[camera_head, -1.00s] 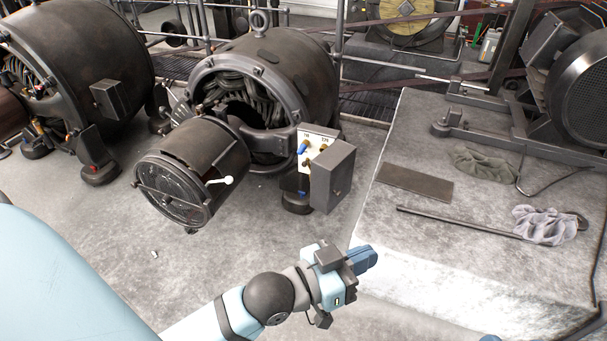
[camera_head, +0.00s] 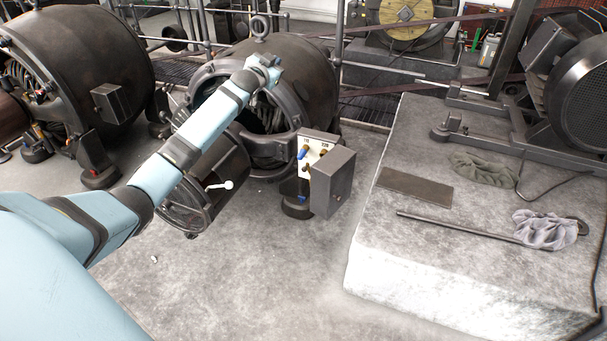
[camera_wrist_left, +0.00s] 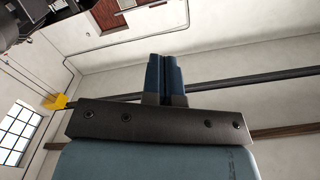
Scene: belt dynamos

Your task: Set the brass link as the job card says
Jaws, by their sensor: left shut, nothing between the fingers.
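The white terminal board (camera_head: 315,147) stands on the middle dynamo (camera_head: 310,75), with the grey box (camera_head: 333,182) at its right. Small dark numerals mark its top left and top right; I cannot read them surely. Brass terminals (camera_head: 323,152) and a blue piece (camera_head: 302,154) show on its face. I cannot tell a separate brass link at this size. No job card can be made out. My left gripper (camera_head: 266,68) is raised in front of the dynamo's top, above and left of the board. In the left wrist view its blue fingers (camera_wrist_left: 164,70) are shut and empty.
An open round cover with a white handle (camera_head: 220,185) hangs in front of the dynamo. The concrete plinth at right bears a flat dark plate (camera_head: 414,187), a long bar (camera_head: 455,226) and cloths (camera_head: 545,228). Floor before the board is clear.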

